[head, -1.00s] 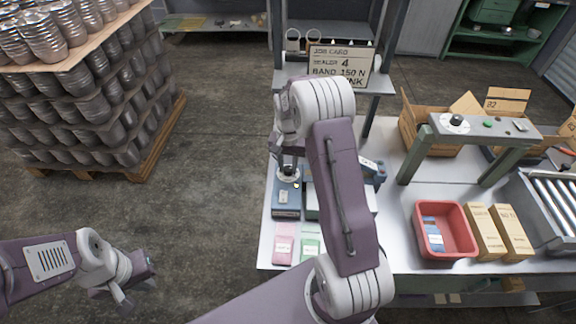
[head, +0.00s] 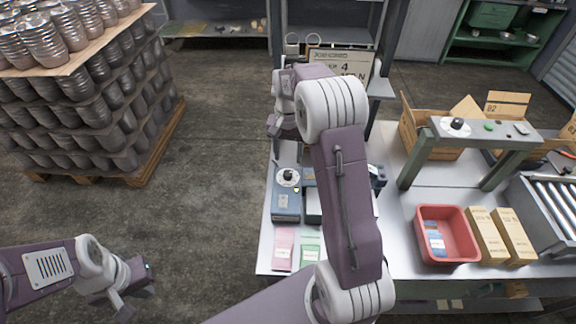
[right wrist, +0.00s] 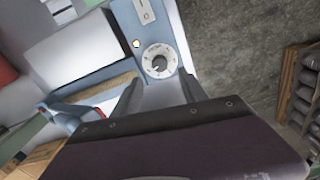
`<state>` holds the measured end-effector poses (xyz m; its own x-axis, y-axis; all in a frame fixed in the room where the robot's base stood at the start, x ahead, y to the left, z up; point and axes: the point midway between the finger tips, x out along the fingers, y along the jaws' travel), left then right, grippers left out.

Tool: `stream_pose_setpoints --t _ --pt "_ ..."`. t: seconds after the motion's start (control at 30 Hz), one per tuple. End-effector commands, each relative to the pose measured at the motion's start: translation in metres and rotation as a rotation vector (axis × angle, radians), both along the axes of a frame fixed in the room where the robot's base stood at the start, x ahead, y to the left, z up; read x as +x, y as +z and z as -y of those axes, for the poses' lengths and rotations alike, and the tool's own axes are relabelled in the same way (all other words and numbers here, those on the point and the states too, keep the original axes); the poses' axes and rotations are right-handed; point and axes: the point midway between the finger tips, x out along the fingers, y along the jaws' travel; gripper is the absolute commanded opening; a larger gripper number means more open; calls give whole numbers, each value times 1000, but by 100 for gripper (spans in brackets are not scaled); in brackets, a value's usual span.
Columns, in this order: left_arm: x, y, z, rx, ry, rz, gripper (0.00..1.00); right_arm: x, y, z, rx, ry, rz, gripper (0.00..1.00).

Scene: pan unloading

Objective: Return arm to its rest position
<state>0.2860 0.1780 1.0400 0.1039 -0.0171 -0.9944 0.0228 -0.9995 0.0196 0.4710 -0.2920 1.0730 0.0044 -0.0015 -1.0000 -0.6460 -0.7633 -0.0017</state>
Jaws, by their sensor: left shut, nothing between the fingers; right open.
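My right arm reaches over the workbench, its gripper (head: 275,152) above and behind the blue device with a dial (head: 286,207). In the right wrist view the right gripper (right wrist: 158,92) is open, with nothing between its two fingers. The dial (right wrist: 160,62) is just beyond the fingertips and apart from them as far as I can tell. The dial with its black knob also shows in the head view (head: 287,177). My left gripper (head: 138,290) is shut and empty, out over the floor left of the bench.
A red bin (head: 447,250), tan boxes (head: 482,235), a green-legged stand (head: 485,132) and a roller conveyor (head: 548,205) occupy the bench's right side. Pink (head: 283,248) and green cards (head: 310,252) lie in front. A pallet of stacked metal pans (head: 85,100) stands left. Floor between is clear.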

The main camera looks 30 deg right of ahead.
Motion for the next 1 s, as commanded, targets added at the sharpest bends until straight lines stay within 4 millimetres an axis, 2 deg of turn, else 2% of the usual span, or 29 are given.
stream_pose_setpoints --t 0.1,0.2,0.67,0.77,0.8,0.87,1.0 --pt "0 -1 0 0 0 0 0 1 13 0 -1 0 2 50" --pt "0 -1 0 0 0 0 0 0 17 0 0 0 0 50" --pt "0 -1 0 0 0 0 0 1 18 -4 -1 9 2 50" --pt "0 -1 0 0 0 0 0 7 40 -20 -11 50 48 50" --pt "0 -1 0 0 0 0 0 -2 48 -34 -10 79 50 50" --pt "0 -1 0 0 0 0 0 -26 51 -56 -4 123 35 50" --pt "0 -1 0 0 0 0 0 -81 38 -92 3 262 30 50"
